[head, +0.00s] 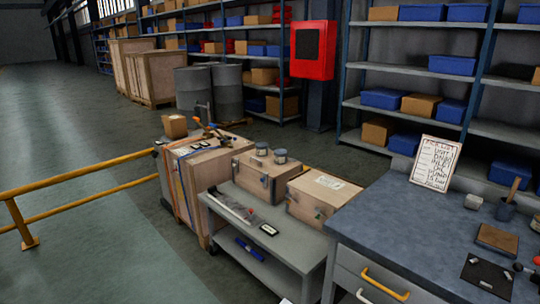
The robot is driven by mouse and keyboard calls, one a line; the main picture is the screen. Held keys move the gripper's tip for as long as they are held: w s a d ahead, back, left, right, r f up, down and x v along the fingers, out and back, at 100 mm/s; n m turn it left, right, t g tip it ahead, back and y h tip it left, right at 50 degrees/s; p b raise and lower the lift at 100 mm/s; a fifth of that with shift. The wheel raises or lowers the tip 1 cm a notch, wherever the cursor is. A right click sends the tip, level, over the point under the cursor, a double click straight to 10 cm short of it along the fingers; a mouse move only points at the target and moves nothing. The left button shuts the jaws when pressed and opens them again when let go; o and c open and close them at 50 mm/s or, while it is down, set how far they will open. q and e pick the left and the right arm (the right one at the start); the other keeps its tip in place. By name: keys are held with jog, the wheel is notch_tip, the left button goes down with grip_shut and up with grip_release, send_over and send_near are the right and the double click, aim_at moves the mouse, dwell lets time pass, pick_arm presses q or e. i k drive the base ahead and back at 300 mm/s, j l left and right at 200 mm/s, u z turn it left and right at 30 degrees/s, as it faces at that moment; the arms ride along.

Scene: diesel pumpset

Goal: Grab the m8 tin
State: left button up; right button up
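Two small round grey tins stand on the lid of a wooden chest (258,176): one at the back left (261,149) and one at the front right (280,156). Both look upright. Their markings are too small to read, so I cannot tell which is the m8 tin. The chest stands on a grey cart (300,251). Neither of my grippers is in view.
A second wooden chest (322,196) is right of the tins. A workbench (390,225) with a written sign (434,163) fills the right front. A large crate (208,178) stands left of the cart. A yellow rail (80,175) runs along the left; open floor lies beyond.

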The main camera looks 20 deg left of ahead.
aim_at(261, 147)
jog(key=i+j+z, duration=0.1)
jog(key=j, duration=0.7)
jog(key=i+j+z, duration=0.1)
jog(key=j, duration=0.7)
jog(key=i+j, duration=0.25)
jog(key=j, duration=0.6)
jog(key=i+j+z, duration=0.15)
jog(key=j, duration=0.65)
jog(key=j+z, duration=0.1)
jog(key=j, duration=0.75)
